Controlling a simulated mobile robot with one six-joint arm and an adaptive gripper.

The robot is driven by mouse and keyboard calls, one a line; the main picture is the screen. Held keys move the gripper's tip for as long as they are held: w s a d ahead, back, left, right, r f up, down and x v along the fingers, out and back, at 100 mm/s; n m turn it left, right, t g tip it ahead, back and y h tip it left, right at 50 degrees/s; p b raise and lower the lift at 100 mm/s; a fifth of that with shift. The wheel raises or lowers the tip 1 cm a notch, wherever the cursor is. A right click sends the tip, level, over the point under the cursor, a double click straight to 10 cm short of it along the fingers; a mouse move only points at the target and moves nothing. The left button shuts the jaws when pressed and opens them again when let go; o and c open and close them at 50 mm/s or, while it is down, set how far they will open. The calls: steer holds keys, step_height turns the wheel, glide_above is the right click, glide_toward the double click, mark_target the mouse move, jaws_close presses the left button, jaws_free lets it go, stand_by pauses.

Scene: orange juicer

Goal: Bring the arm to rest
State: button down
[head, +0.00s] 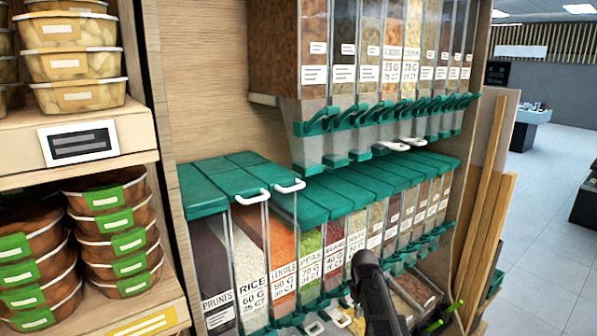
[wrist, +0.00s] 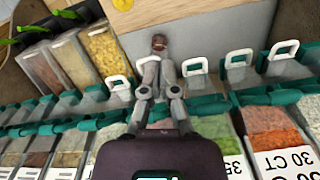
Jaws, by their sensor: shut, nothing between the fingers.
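My gripper (wrist: 158,45) shows in the wrist view with its two grey fingers drawn together, shut and empty. It points toward the lower dispenser row, with white handles (wrist: 238,58) on both sides of the fingers; I cannot tell whether it touches anything. In the head view a dark part of my arm (head: 375,295) rises from the bottom edge, in front of the lower bins (head: 333,250). My fingertips cannot be made out clearly there.
Green-lidded bins of dry food fill the wooden shelf, with a row of upper dispensers (head: 345,125) above. Stacked food tubs (head: 118,235) stand on shelves at left. Wooden boards (head: 487,240) lean at right. Open tiled floor (head: 545,255) lies beyond them.

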steer(key=s+a+f+m+b, duration=0.1)
steer(key=s+f+m+b, duration=0.3)
steer(key=s+f+b, duration=0.9)
steer(key=s+f, duration=0.1)
steer(key=s, duration=0.3)
steer(key=shift+a+f+m, duration=0.2)
steer(key=shift+f+m, duration=0.2)
